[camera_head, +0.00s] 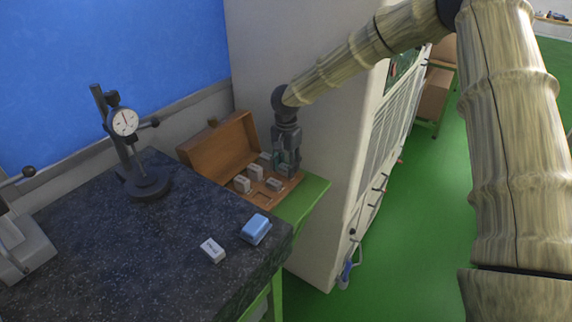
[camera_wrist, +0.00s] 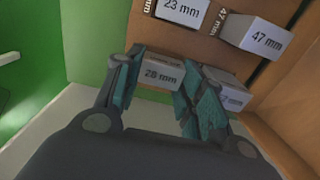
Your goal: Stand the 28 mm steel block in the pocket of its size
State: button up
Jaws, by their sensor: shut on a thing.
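The steel block marked 28 mm (camera_wrist: 160,72) is between the fingers of my gripper (camera_wrist: 163,82) in the wrist view, its label facing the camera. My gripper is shut on it. In the head view my gripper (camera_head: 287,165) is over the right side of the open wooden case (camera_head: 220,140). The case also shows in the wrist view (camera_wrist: 210,50), with printed size labels by its pockets. The fingers and the block hide the place beneath it, so I cannot tell whether the block is seated or held above its pocket.
Blocks marked 23 mm (camera_wrist: 181,10) and 47 mm (camera_wrist: 258,37) stand in the case. Another block (camera_wrist: 232,97), its label partly hidden, is close beside my right finger. A dial gauge stand (camera_head: 146,185), a light block (camera_head: 212,250) and a blue item (camera_head: 255,229) are on the dark granite plate.

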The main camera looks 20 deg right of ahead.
jog(key=shift+f, duration=0.55)
jog(key=o, duration=1.3)
jog(key=shift+c, duration=0.2)
notch_tip(320, 180, up, 12)
